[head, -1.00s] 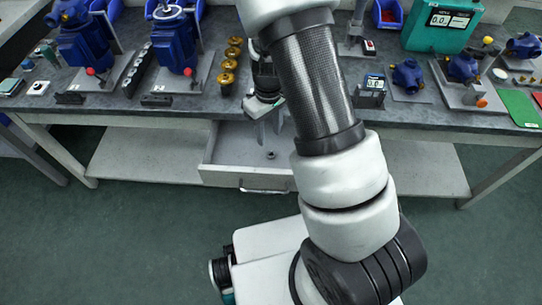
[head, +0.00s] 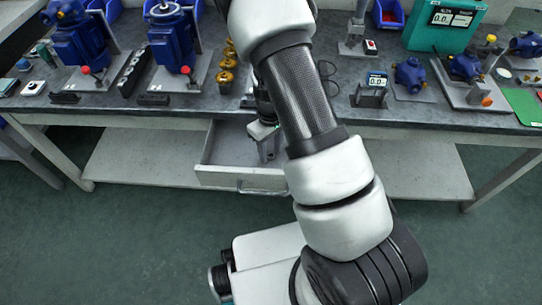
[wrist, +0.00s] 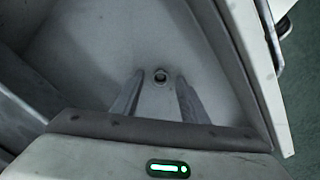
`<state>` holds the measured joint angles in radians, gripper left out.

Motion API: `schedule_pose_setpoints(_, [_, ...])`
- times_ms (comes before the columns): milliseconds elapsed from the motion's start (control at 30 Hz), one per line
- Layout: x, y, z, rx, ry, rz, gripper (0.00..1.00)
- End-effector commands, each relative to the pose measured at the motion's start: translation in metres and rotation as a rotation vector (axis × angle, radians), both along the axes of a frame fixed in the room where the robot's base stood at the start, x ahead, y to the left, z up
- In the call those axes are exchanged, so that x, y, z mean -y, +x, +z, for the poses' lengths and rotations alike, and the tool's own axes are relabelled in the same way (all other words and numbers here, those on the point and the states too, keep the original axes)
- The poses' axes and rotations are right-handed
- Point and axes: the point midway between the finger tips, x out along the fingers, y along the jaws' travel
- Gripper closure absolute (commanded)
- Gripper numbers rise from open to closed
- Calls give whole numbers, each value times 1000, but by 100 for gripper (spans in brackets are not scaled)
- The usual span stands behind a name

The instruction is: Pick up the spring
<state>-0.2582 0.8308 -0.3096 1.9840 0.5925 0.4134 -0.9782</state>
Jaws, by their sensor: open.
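The spring (wrist: 160,76) shows in the wrist view as a small dark ring with a light centre. It is on the pale floor of the open drawer (head: 240,181). My gripper (head: 267,158) points down into the drawer. In the wrist view its two fingers are apart, one on each side of the spring, with nothing held. I cannot tell how far the fingertips are above the drawer floor. In the head view the spring is hidden by my gripper.
The drawer walls stand around my gripper, under the edge of the grey workbench (head: 420,113). On the bench are blue pumps (head: 171,42), several brass parts (head: 226,77), and a small display unit (head: 372,88). A lower shelf (head: 425,172) runs beneath.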

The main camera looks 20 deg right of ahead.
Motion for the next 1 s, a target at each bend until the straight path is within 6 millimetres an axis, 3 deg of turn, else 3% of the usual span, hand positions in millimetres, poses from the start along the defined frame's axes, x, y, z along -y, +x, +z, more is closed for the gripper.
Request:
schedule_pose_setpoints(33, [0,0,0,0,0,0,60])
schedule_pose_setpoints(267, [0,0,0,0,0,0,98])
schedule_pose_setpoints(300, [0,0,0,0,0,0,100])
schedule_pose_setpoints(633, [0,0,11,0,1,-1,100])
schedule_pose_setpoints(1000, [0,0,82,2,1,-1,100])
